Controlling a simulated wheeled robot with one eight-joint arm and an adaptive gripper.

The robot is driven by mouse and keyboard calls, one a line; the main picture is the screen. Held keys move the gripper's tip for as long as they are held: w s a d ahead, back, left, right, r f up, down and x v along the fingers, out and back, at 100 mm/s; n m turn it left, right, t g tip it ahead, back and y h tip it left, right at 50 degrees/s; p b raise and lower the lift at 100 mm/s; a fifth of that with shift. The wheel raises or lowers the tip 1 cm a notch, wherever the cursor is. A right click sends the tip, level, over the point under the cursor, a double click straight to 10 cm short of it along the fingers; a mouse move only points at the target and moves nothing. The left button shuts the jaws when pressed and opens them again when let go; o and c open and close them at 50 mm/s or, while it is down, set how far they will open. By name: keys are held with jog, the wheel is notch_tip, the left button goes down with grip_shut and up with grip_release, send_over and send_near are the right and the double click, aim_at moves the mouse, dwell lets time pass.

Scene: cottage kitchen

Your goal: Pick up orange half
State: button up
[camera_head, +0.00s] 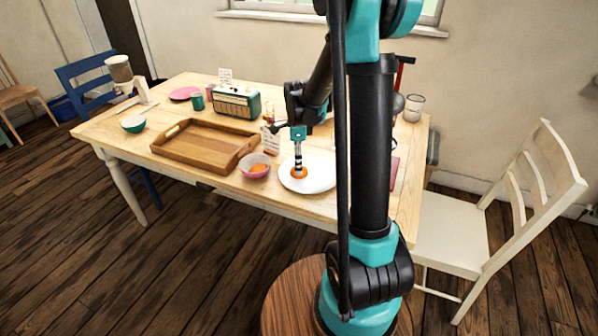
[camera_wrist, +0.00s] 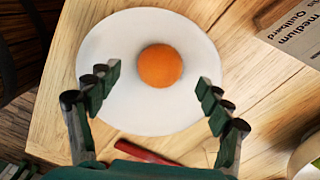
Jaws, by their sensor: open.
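The orange half (camera_wrist: 160,66) lies on a round white plate (camera_wrist: 115,45), a little right of the plate's centre in the wrist view. In the head view the orange half (camera_head: 299,173) shows as a small orange spot on the plate (camera_head: 322,178), near the front edge of the table. My gripper (camera_head: 298,165) points down above it in the head view. I cannot tell how high the fingertips are above the plate.
A pink bowl (camera_head: 255,166) with something orange inside stands left of the plate. A wooden tray (camera_head: 207,163), a radio (camera_head: 236,101) and a teal bowl (camera_head: 133,123) are farther left. A printed card (camera_wrist: 292,32) lies near the plate. A white chair (camera_head: 455,225) stands at the right.

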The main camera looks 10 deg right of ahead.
jog(key=shift+f, duration=1.5)
jog(key=shift+c, duration=0.2)
jog(key=c, duration=0.8)
jog(key=shift+r, duration=0.1)
